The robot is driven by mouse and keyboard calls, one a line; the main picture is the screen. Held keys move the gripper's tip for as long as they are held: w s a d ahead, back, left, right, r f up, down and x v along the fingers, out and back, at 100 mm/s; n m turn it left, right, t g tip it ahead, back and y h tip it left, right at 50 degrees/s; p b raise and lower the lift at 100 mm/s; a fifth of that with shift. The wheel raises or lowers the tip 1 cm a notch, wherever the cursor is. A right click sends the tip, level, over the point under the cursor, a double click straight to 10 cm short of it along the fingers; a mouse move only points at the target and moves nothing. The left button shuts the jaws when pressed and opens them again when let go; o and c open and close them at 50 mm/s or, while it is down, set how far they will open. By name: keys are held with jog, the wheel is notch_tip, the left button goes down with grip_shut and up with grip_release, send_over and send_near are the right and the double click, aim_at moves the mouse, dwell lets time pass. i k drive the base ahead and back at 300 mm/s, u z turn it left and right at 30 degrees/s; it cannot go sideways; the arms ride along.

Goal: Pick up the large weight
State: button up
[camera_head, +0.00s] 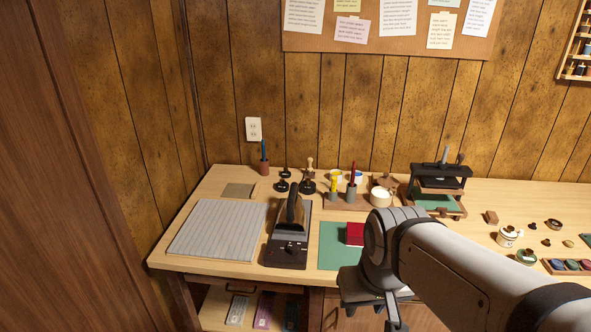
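Several dark knobbed pieces that look like weights stand at the back of the table, left of the middle. The largest-looking dark weight (308,187) is at the right of this group, and a smaller dark weight (281,186) is at its left. They are small in view, so I cannot be sure which is the large weight. My gripper (374,318) is low in the picture, in front of the table's front edge and well apart from the weights. Its tips run towards the bottom edge, and its opening is not clear.
A black device with an upright handle (288,250) stands in front of the weights, beside a grey ribbed mat (218,229). A red book (355,234) lies on a green mat (335,258). A pen rack (345,201) and a black press (440,171) stand behind.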

aim_at(308, 187)
jog(key=i, duration=0.95)
